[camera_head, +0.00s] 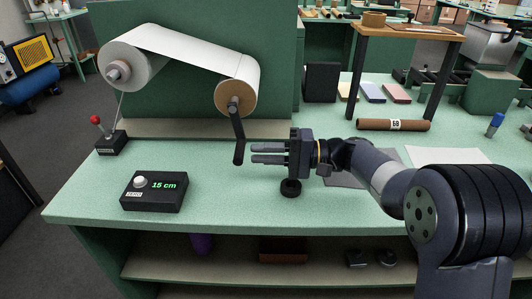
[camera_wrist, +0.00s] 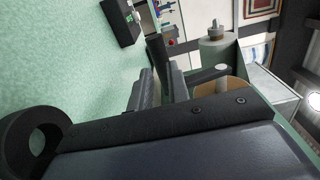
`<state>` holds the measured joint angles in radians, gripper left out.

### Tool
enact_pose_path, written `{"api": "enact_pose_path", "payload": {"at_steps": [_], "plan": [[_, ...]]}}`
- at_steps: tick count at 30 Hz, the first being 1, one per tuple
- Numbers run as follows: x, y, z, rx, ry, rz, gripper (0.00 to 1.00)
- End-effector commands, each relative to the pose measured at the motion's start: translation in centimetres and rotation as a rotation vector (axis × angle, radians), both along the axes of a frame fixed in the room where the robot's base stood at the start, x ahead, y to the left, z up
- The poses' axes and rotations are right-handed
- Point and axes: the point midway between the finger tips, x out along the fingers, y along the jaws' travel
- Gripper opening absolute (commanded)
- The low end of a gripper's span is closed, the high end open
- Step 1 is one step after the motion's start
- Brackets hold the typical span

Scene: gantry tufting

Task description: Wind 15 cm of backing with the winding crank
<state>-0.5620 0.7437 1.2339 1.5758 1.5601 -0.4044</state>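The white backing (camera_head: 185,45) runs from the left roll (camera_head: 135,68) to the right take-up roll (camera_head: 240,85). The dark winding crank (camera_head: 236,125) hangs from the take-up roll, its grip (camera_head: 239,153) at the bottom. The black counter box (camera_head: 153,193) reads 15 cm and has a white knob; it also shows in the wrist view (camera_wrist: 122,22). My gripper (camera_head: 254,153) is just right of the crank grip, fingers pointing left. In the wrist view, my gripper's fingers (camera_wrist: 160,72) are apart, with the crank grip (camera_wrist: 157,48) beyond their tips. I see no clear contact.
A black box with a red-knobbed lever (camera_head: 111,140) stands at the left of the green bench (camera_head: 90,200). A brown tube marked 60 (camera_head: 393,125), a wooden stand (camera_head: 408,33) and a blue-capped bottle (camera_head: 495,124) are to the right. The bench front left is clear around the counter.

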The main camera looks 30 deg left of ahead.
Motion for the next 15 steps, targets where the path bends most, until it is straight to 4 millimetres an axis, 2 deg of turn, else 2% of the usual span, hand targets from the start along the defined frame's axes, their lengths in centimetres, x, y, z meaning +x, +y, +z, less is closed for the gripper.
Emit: {"api": "enact_pose_path", "payload": {"at_steps": [1, 8, 15], "plan": [[-0.01, 0.01, 0.06, 0.001, 0.0, 0.0, 0.21], [0.0, 0.01, 0.16, 0.003, -0.001, 0.0, 0.4], [0.03, -0.01, 0.21, 0.004, 0.0, 0.0, 0.41]]}}
